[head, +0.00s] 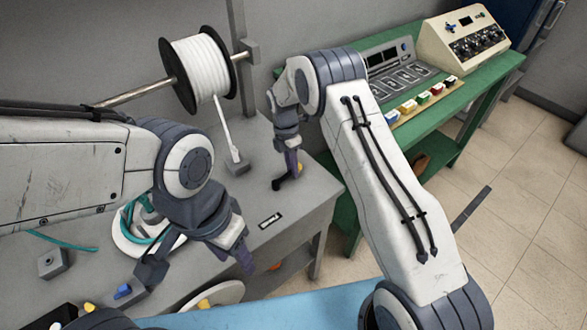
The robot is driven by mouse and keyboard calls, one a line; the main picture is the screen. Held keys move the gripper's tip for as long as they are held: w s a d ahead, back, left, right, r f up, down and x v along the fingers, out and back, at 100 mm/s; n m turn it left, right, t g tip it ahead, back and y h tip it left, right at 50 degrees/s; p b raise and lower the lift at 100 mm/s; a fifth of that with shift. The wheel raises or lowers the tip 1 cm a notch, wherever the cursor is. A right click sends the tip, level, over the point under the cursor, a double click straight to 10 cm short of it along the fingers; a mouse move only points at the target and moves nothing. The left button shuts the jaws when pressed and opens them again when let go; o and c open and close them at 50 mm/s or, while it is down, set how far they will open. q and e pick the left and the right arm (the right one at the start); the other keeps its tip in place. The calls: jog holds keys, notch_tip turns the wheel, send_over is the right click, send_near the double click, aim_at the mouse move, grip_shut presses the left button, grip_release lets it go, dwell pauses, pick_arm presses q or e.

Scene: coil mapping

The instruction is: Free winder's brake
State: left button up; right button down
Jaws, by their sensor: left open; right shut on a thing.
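The winder's spool (198,72), wound with white material between black flanges, sits on a metal shaft (138,92) at the upper left. A white lever (225,128), likely the brake, rises from a small grey block (238,168) on the bench and leans with its top against the spool's lower side. My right gripper (286,178) points down over the bench, right of the lever and apart from it. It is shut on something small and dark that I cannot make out. My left gripper (198,268) is wide open and empty above the bench's front part.
A grey block (52,262) and a blue-knobbed part (123,291) stand at lower left. A green table (463,95) with control boxes stands at right.

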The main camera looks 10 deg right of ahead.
jog(key=shift+w+r, duration=0.1)
jog(key=shift+w, duration=0.05)
jog(key=c, duration=0.8)
grip_release()
jog(key=r, duration=0.3)
jog(key=w+r+b, duration=0.1)
jog(key=r, duration=0.2)
jog(key=a+r, duration=0.1)
jog(key=r, duration=0.3)
jog(key=shift+w+r, duration=0.1)
jog(key=shift+w, duration=0.25)
jog(key=s+a+r+m+t+y, duration=0.1)
jog(key=s+a+r+m, duration=0.35)
jog(key=s, duration=0.45)
jog(key=s+a+r+m, duration=0.35)
jog(key=s+r, duration=0.25)
jog(key=s, duration=0.3)
jog(key=s+d+m, duration=0.1)
jog(key=s+m, duration=0.1)
jog(key=s, duration=0.4)
jog(key=s+d+f+m, duration=0.1)
jog(key=s+m, duration=0.2)
jog(key=s, duration=0.3)
jog(key=s+d+m+t+y, duration=0.1)
jog(key=s+m, duration=0.2)
jog(key=s, duration=0.4)
jog(key=shift+f, duration=0.15)
